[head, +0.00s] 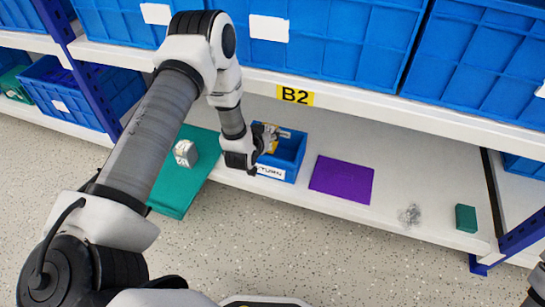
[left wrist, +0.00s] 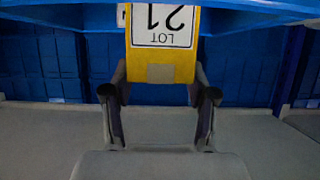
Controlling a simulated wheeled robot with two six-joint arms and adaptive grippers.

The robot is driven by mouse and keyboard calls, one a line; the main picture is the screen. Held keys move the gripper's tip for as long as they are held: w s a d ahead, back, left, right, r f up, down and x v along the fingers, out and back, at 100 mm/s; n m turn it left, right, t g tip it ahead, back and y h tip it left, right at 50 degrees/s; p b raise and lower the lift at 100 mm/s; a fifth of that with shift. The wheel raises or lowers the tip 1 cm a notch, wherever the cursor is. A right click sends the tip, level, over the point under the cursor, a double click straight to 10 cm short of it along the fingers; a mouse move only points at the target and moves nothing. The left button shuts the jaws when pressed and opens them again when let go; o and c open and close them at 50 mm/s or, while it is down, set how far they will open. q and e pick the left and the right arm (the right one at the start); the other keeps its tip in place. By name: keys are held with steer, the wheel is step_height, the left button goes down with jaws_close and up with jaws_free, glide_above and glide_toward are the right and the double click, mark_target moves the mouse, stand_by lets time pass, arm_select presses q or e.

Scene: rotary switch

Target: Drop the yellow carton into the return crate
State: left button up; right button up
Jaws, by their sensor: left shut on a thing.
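The yellow carton (head: 273,147) shows only as a small patch by my left gripper (head: 266,136) in the head view, at the blue return crate (head: 293,150). In the left wrist view the carton (left wrist: 165,73) has a white "LOT 21" label, seen upside down. My left gripper (left wrist: 160,92) is shut on the carton, with one finger on each side. The carton is over or inside the crate's left part; I cannot tell how far down it is. The gripper hides part of the crate and its front label. My right gripper is not in view.
A purple mat (head: 342,180), a clear crumpled thing (head: 410,215) and a green box (head: 466,218) lie to the right. A green board (head: 180,190) with a silvery object (head: 185,153) is left. Blue bins (head: 330,35) stand above.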

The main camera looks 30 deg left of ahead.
arm_select(q)
steer(key=shift+r, duration=0.1)
steer(key=o, duration=1.3)
steer(key=v, duration=1.2)
